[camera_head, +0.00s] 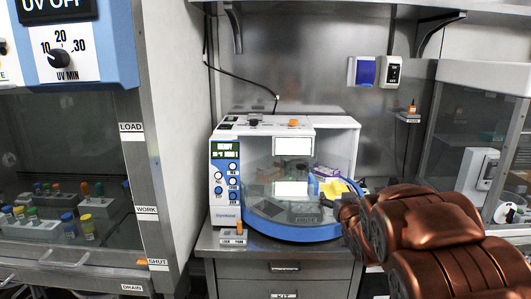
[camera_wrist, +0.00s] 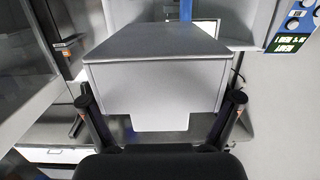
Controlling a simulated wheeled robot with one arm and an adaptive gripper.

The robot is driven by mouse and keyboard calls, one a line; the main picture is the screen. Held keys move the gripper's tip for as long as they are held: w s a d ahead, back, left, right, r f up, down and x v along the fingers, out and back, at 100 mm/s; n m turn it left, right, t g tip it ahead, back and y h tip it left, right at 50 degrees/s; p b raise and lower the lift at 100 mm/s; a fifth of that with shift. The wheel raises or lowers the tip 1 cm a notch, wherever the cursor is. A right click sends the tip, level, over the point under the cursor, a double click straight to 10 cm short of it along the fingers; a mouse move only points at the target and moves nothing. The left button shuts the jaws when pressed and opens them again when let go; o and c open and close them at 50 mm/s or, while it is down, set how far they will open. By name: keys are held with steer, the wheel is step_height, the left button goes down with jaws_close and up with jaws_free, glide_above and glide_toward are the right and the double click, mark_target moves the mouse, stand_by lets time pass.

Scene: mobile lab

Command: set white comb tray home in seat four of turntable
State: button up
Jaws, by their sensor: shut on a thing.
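My gripper (camera_wrist: 161,97) shows in the wrist view with its two dark fingers on either side of a pale box-like body, which I take to be the white comb tray (camera_wrist: 155,92). It has a grey top face, a white side and a white tab at the bottom edge. The fingers are shut on it. In the head view my gripper (camera_head: 333,202) is at the right front of the turntable (camera_head: 292,234), which has a blue rim and sits in a white instrument. I cannot make out the tray there. The seat numbers are too small to read.
The white instrument (camera_head: 226,151) has a control panel on its left. A glass-fronted cabinet (camera_head: 60,140) with capped tubes stands left, and a glass enclosure (camera_head: 450,125) stands right. Bench space before the instrument is narrow.

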steer(key=a, duration=0.2)
steer(key=w+a, duration=0.1)
steer(key=a, duration=0.1)
steer(key=shift+w+r, duration=0.1)
steer(key=shift+w, duration=0.1)
steer(key=shift+a, duration=0.15)
steer(key=shift+r, duration=0.2)
steer(key=shift+r, duration=0.15)
steer(key=shift+f, duration=0.25)
steer(key=shift+r, duration=0.1)
